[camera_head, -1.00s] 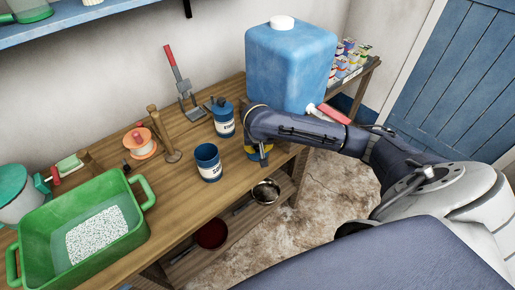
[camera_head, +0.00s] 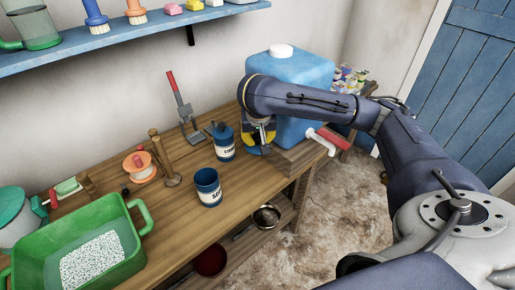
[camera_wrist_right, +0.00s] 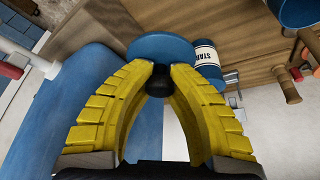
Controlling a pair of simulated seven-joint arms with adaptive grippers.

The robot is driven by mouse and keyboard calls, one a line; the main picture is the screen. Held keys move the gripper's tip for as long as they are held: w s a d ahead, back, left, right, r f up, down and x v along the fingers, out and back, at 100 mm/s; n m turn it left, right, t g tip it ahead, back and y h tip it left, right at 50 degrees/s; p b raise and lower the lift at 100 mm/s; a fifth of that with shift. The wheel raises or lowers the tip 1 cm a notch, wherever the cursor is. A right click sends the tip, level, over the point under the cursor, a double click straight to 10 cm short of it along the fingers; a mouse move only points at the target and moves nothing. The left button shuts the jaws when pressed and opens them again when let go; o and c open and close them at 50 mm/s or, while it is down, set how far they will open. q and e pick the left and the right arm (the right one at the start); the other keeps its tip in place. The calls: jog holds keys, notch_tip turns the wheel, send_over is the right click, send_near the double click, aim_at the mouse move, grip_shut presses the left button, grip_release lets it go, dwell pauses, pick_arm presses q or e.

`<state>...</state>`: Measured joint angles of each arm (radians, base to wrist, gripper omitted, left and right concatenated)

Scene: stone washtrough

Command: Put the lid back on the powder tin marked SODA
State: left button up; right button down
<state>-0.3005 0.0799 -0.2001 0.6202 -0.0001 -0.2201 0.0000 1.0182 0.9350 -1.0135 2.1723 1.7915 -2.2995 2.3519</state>
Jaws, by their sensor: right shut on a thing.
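The SODA tin (camera_head: 208,188) stands upright and open-topped on the wooden bench, a dark blue can with a white label, only partly readable. My right gripper (camera_head: 258,140) is behind and to the right of it, beyond the lidded STARCH tin (camera_head: 224,146). In the right wrist view my yellow fingers (camera_wrist_right: 158,80) are shut on the black knob (camera_wrist_right: 157,86) of a round blue lid (camera_wrist_right: 160,47). The STARCH tin also shows there (camera_wrist_right: 207,60), close beside the lid; an open blue can (camera_wrist_right: 296,12) is at the top right corner. My left gripper is not in view.
A big blue water container (camera_head: 300,75) with a red and white tap (camera_head: 325,143) stands close to my right gripper. A green tub (camera_head: 130,258) of granules is at the left. A spool (camera_head: 139,166) and wooden pegs (camera_head: 168,165) stand left of the tins. The bench front is clear.

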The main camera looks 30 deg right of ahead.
aim_at(255, 134)
jog(key=shift+r, duration=1.7)
jog(key=shift+a+r, duration=0.15)
jog(key=shift+a, duration=0.25)
jog(key=w+a+n+y, duration=0.1)
jog(key=a+n+y, duration=0.5)
jog(key=a+n, duration=1.05)
notch_tip(255, 134, down, 7)
jog(key=a+m, duration=0.1)
jog(key=shift+r+m+g, duration=0.15)
jog(key=shift+m+g, duration=0.15)
jog(key=shift+m, duration=0.05)
jog(key=shift+w+a+f, duration=0.1)
jog(key=shift+a+f, duration=0.1)
jog(key=shift+f, duration=0.15)
dwell(1.0)
jog(key=c, duration=0.8)
grip_release()
jog(key=shift+o, duration=0.2)
jog(key=shift+r, duration=0.1)
